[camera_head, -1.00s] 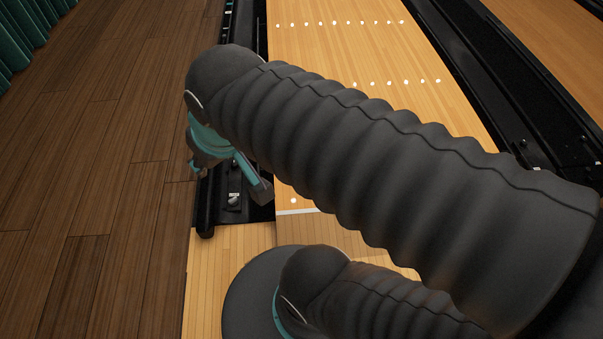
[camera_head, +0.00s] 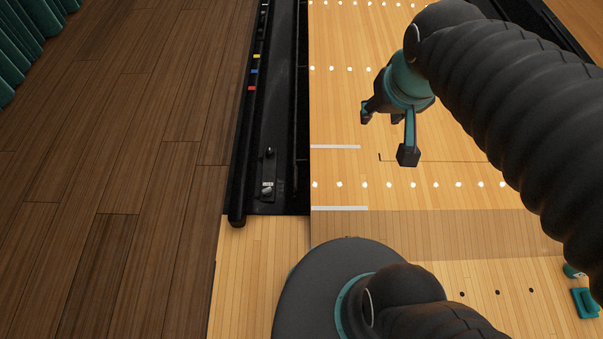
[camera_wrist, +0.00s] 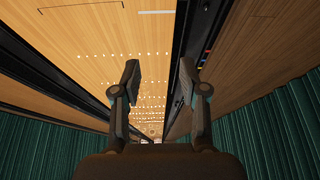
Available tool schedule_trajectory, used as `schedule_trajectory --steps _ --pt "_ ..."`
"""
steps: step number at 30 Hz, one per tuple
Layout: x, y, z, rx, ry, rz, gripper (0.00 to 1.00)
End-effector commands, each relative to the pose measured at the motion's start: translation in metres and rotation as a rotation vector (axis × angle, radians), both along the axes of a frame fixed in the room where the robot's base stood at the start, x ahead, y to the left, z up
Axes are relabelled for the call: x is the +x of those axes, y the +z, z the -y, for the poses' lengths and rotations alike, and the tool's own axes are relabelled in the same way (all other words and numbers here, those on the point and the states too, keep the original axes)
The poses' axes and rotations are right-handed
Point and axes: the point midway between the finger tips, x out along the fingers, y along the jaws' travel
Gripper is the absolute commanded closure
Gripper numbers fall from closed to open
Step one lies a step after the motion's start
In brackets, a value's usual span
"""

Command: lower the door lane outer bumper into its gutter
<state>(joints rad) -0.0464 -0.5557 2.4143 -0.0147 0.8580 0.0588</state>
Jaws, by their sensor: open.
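The outer gutter (camera_head: 281,120) is a long black channel along the left side of the pale wood lane. A black rail (camera_head: 238,195) with a rounded front end runs along its outer side; I cannot tell whether this is the bumper, or whether the bumper is raised or lowered. Two small fittings, a front one (camera_head: 267,189) and a farther one (camera_head: 269,153), sit in the channel. My gripper (camera_head: 387,136) is open and empty above the lane, right of the gutter and apart from it. In the wrist view its fingers (camera_wrist: 160,85) are spread, with dark gutter strips behind the right finger.
The lane (camera_head: 340,110) is bare, with white dots and lines. Dark plank floor (camera_head: 130,160) lies free to the left, with a green curtain (camera_head: 25,40) at the far left. A teal object (camera_head: 585,302) lies at the lower right.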

Motion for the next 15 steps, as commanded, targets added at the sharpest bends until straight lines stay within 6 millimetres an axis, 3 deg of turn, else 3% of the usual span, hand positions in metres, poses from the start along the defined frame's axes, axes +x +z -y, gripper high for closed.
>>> schedule_trajectory --steps 8,15 --pt "0.080 -0.053 -0.025 0.001 -0.013 -0.109 0.57" --pt "0.141 -0.117 -0.055 -0.008 -0.021 -0.191 0.57"
